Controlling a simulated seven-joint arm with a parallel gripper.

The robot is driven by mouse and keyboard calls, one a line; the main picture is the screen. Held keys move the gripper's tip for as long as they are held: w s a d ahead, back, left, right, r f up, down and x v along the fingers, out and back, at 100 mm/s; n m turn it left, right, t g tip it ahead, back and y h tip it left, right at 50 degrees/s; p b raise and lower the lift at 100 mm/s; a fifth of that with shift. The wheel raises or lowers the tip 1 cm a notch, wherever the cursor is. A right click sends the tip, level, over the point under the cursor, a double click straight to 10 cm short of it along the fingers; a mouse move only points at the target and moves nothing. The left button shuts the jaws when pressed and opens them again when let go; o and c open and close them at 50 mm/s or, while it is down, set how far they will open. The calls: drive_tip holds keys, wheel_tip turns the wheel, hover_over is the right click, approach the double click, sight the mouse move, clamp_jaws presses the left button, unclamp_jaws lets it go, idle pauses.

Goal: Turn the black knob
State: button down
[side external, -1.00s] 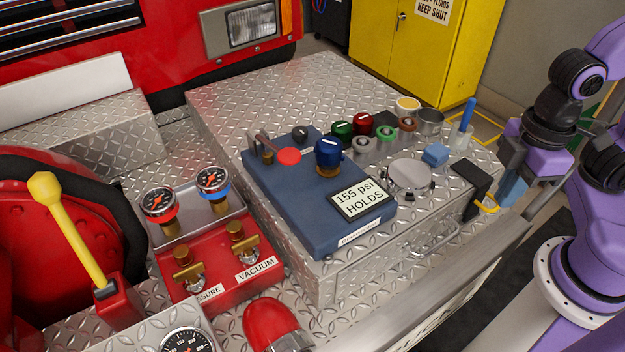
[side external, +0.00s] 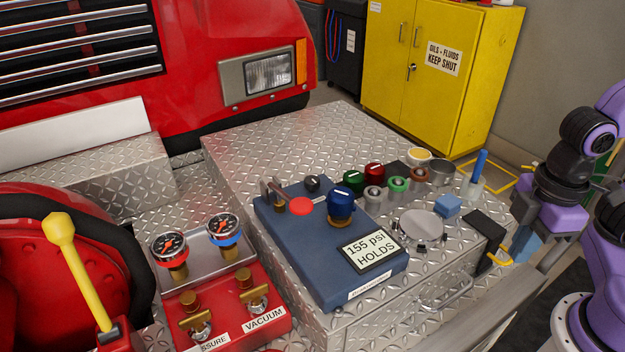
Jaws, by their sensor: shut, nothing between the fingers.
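The black knob (side external: 312,184) is a small dark round knob with a pale mark on top. It sits near the back of the blue panel box (side external: 300,255), behind a red disc-ended lever (side external: 301,206) and left of a larger blue knob (side external: 341,203). My gripper (side external: 522,243) is at the right of the side external view, beside the right end of the metal deck, well away from the black knob. It is shut and empty; its fingertips are small and hard to make out.
Green (side external: 353,180) and red (side external: 374,172) knobs and several round fittings stand between my gripper and the black knob. A blue stick in a holder (side external: 476,180) rises near the deck's right edge. A sign reading "155 psi HOLDS" (side external: 371,250) is on the panel. The rear deck is clear.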

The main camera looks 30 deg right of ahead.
drive_tip(key=c, duration=1.4)
unclamp_jaws()
drive_tip(key=shift+c, duration=0.2)
drive_tip(key=o, duration=0.5)
drive_tip(key=shift+w+a+r, duration=0.15)
drive_tip(key=shift+w+a, duration=0.1)
drive_tip(key=shift+w, duration=0.05)
drive_tip(key=shift+o, duration=1.4)
drive_tip(key=w+a+r+m, duration=0.2)
drive_tip(key=w+a, duration=0.2)
drive_tip(key=w, duration=0.1)
drive_tip(key=w+a+r+m, duration=0.2)
drive_tip(key=w+a+m, duration=0.1)
drive_tip(key=w, duration=0.3)
drive_tip(key=shift+a+r+m, duration=0.25)
drive_tip(key=shift+a+m, duration=0.05)
drive_tip(key=shift+a, duration=0.25)
wheel_tip(320, 180, up, 4)
drive_tip(key=f+m, duration=0.1)
drive_tip(key=m, duration=1.5)
hover_over(312, 179)
wheel_tip(312, 179, down, 16)
drive_tip(key=shift+f, duration=0.1)
